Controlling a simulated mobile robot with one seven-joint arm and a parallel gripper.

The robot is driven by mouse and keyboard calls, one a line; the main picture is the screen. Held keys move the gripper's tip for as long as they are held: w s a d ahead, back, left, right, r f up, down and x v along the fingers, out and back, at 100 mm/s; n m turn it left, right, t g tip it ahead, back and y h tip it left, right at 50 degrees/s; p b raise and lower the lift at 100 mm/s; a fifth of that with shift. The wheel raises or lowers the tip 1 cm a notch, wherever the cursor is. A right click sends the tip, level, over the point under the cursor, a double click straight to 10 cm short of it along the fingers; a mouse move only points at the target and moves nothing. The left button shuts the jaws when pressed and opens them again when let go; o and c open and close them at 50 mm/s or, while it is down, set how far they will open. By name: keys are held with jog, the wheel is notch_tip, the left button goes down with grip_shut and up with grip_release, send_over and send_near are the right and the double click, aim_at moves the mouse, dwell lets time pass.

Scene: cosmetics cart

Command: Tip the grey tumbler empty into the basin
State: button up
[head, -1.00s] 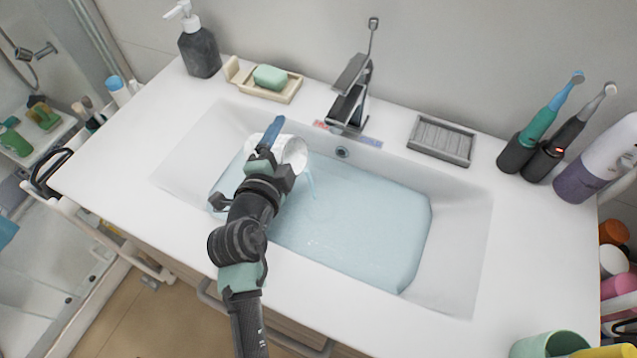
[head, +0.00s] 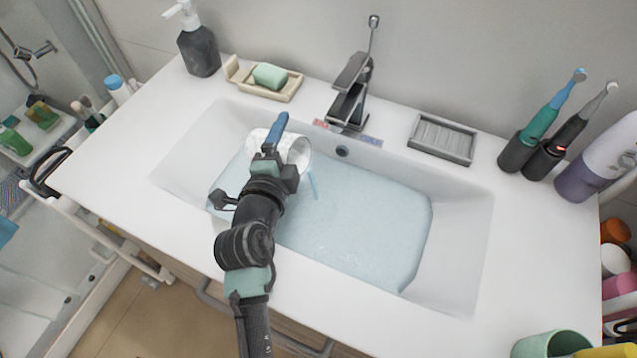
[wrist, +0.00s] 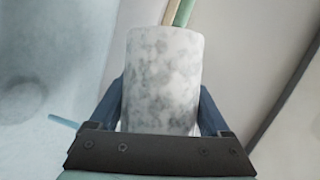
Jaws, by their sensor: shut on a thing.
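The grey tumbler (head: 297,152) is a pale, mottled cup held tilted over the left part of the basin (head: 461,255), its open mouth facing right. In the wrist view the tumbler (wrist: 165,80) fills the middle, with my gripper's (wrist: 163,112) fingers on both sides. A thin blue stream (head: 314,184) falls from the mouth into the basin, which holds pale blue water (head: 355,225). The tumbler's inside is only partly visible.
A faucet (head: 350,95) stands behind the basin. A soap dish (head: 285,90) with green soap and a dark soap dispenser (head: 199,50) are at the back left. A grey ridged tray (head: 442,138) and electric toothbrushes (head: 540,130) stand right. A green cup (head: 545,345) is at the front right.

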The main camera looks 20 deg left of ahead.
jog(key=shift+d+r+m+t+b, duration=0.3)
jog(key=shift+d+m+b, duration=0.2)
jog(key=shift+d+b, duration=0.2)
jog(key=shift+s+d+r+m+t+y+b, duration=0.15)
jog(key=shift+m+b, duration=0.15)
jog(key=shift+b, duration=0.25)
jog(key=shift+w+r+m+t+y+b, duration=0.1)
jog(key=shift+r+m+y+b, duration=0.15)
jog(key=shift+b, duration=0.35)
jog(key=shift+s+d+r+m+t+y+b, duration=0.1)
jog(key=shift+m+b, duration=0.25)
jog(key=shift+b, duration=0.2)
jog(key=shift+b, duration=0.5)
